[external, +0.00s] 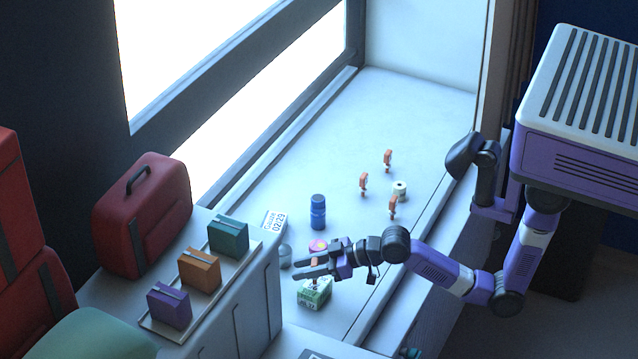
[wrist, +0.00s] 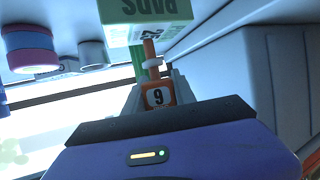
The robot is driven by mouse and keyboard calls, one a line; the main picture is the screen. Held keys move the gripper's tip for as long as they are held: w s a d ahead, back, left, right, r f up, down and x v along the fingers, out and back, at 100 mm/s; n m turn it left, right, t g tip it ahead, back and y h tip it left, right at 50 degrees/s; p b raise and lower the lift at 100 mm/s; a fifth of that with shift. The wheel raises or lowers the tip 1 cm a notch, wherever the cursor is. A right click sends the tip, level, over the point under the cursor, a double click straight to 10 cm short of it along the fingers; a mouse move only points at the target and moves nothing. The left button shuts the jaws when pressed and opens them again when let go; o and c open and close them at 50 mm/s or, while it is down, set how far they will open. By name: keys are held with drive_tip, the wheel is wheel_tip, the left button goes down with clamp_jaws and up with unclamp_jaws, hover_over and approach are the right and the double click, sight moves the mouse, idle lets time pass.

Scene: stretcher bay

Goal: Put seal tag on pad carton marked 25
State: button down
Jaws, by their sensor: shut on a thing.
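My gripper (external: 312,263) is shut on an orange seal tag (wrist: 157,96), which shows a black character that reads as 9 in the wrist view. The green and white pad carton (external: 314,293) stands on the counter, just below my gripper in the external view. I cannot tell whether tag and carton touch. Three similar orange tags, (external: 387,159), (external: 363,183) and (external: 393,206), stand farther back on the counter.
Near my gripper are a pink roll (external: 317,245), a grey cup (external: 285,256) and a blue bottle (external: 318,212). A white roll (external: 400,188) sits by the tags. A tray (external: 153,325) with three boxes is at left.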

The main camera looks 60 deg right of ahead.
drive_tip(key=shift+f, duration=0.2)
drive_tip(key=shift+f, duration=0.1)
drive_tip(key=c, duration=1)
unclamp_jaws()
drive_tip(key=shift+r, duration=0.25)
drive_tip(key=v, duration=1.2)
drive_tip(key=shift+f, duration=0.1)
drive_tip(key=shift+d, duration=0.1)
